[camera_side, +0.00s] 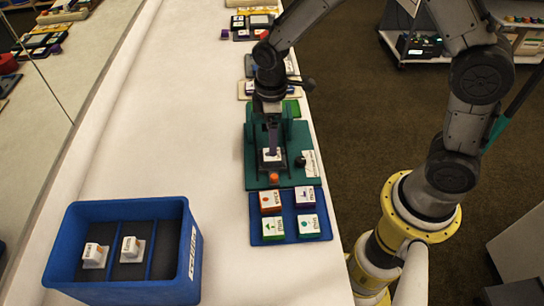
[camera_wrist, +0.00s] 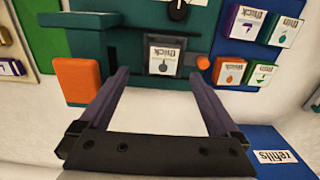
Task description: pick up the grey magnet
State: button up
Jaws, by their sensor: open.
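A small block with a white printed label and a dark drop mark (camera_wrist: 164,58) sits in the dark recess of a teal fixture (camera_wrist: 90,38). It looks like the grey magnet, but its side colour is hard to make out. In the side view the block (camera_side: 271,155) is in the middle of the teal fixture (camera_side: 255,177), below my gripper (camera_side: 271,136). In the wrist view my gripper (camera_wrist: 158,76) is open, with its two fingers apart and nothing between them. The block lies just beyond the fingertips.
A blue tray (camera_side: 291,240) holds several labelled blocks with orange, purple and green sides. A blue bin (camera_side: 185,262) holds two pale items. An orange knob (camera_side: 274,178) and black knob (camera_side: 300,162) are on the fixture. White counter (camera_side: 170,140) is clear left of it.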

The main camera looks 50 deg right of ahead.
aim_at(272, 158)
jog(key=shift+s+a+f, duration=0.1)
jog(key=shift+s+f, duration=0.05)
jog(key=shift+f, duration=1.45)
jog(key=shift+s+a+f, duration=0.1)
jog(key=shift+f, duration=1.5)
jog(key=c, duration=1.5)
jog(key=shift+o, duration=0.2)
jog(key=shift+r, duration=0.15)
